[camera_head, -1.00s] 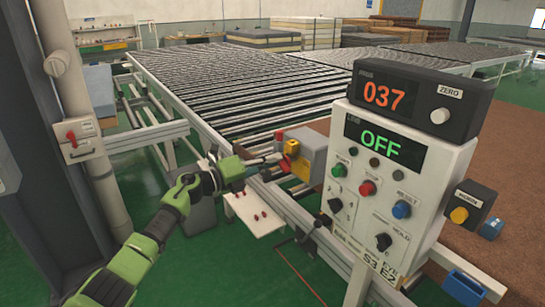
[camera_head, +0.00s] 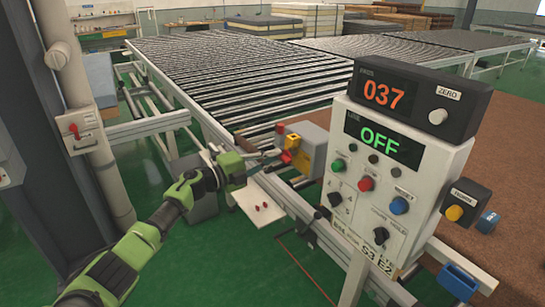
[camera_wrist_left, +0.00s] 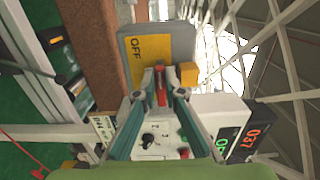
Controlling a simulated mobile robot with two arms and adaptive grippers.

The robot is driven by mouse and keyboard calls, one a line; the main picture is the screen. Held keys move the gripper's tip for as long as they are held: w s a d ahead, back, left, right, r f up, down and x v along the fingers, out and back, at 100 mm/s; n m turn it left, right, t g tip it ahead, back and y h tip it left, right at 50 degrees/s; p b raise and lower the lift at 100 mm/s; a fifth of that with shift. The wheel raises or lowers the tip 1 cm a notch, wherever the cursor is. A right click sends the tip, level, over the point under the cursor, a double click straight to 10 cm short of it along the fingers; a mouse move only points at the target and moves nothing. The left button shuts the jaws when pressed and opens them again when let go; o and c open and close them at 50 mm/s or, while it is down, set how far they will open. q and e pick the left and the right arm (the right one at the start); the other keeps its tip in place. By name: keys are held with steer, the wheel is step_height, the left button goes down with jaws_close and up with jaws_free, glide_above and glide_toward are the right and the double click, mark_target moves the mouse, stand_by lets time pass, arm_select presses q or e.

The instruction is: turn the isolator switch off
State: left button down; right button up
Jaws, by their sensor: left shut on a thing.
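The isolator switch (camera_head: 313,150) is a grey box with a yellow plate on its left face, beside the roller conveyor. My left gripper (camera_head: 279,154) reaches it from the left and is shut on its red handle (camera_head: 286,157). In the left wrist view, the red handle (camera_wrist_left: 160,84) stands between the fingertips (camera_wrist_left: 160,94) in front of the yellow plate (camera_wrist_left: 174,48). The word OFF (camera_wrist_left: 137,47) shows on that plate, left of the handle. The handle's exact angle is hard to tell. My right gripper is not in view.
A control panel (camera_head: 345,205) with an OFF display and several knobs stands close on the right, topped by a display reading 037 (camera_head: 388,93). A white plate (camera_head: 257,205) lies below the gripper. Another box with a red lever (camera_head: 78,130) is on the left post.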

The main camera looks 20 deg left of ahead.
arm_select(q)
steer(key=shift+f, duration=0.1)
steer(key=c, duration=2.1)
jaws_free()
steer(key=shift+c, duration=0.2)
steer(key=shift+a, duration=0.1)
steer(key=v, duration=1.2)
